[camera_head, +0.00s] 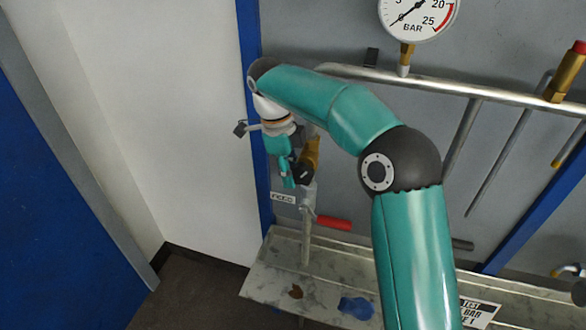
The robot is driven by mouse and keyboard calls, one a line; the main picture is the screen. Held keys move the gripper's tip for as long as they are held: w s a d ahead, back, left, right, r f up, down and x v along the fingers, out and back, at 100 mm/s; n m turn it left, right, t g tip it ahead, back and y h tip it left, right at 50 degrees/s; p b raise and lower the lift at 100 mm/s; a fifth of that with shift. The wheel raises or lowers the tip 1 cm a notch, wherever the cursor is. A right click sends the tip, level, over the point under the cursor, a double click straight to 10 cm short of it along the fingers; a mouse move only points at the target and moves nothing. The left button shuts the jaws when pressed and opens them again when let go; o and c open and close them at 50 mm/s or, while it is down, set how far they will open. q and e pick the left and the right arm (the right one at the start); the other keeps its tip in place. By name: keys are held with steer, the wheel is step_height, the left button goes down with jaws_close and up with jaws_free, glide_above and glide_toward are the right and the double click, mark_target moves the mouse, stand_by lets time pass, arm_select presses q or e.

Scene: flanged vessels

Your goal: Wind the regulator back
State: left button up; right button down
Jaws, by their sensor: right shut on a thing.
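The regulator is mostly hidden; a brass body (312,151) that appears to be part of it shows beside my right gripper on the left side of the panel. My right gripper (297,176) reaches down there at the end of its teal arm and is shut on the regulator. The exact contact is too small and covered to make out. A round gauge (420,16) marked BAR stands on the pipe at the top, its needle pointing to the lower left, at the low end. My left gripper is not in view.
A red handle (334,223) sticks out just below my right gripper. A horizontal pipe (450,88) crosses the panel, with a brass fitting with a red top (567,72) at right. A stained tray (265,282) below holds a blue item (357,307). Clear floor lies left.

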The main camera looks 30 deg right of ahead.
steer(key=g+h, duration=0.1)
steer(key=f+g+h, duration=0.1)
steer(key=g+h, duration=0.1)
steer(key=shift+s+f+g, duration=0.15)
steer(key=shift+f+g, duration=0.1)
steer(key=shift+g, duration=0.15)
steer(key=shift+f, duration=0.1)
stand_by(0.4)
steer(key=c, duration=1.3)
jaws_free()
steer(key=shift+d, duration=0.1)
steer(key=shift+o, duration=0.2)
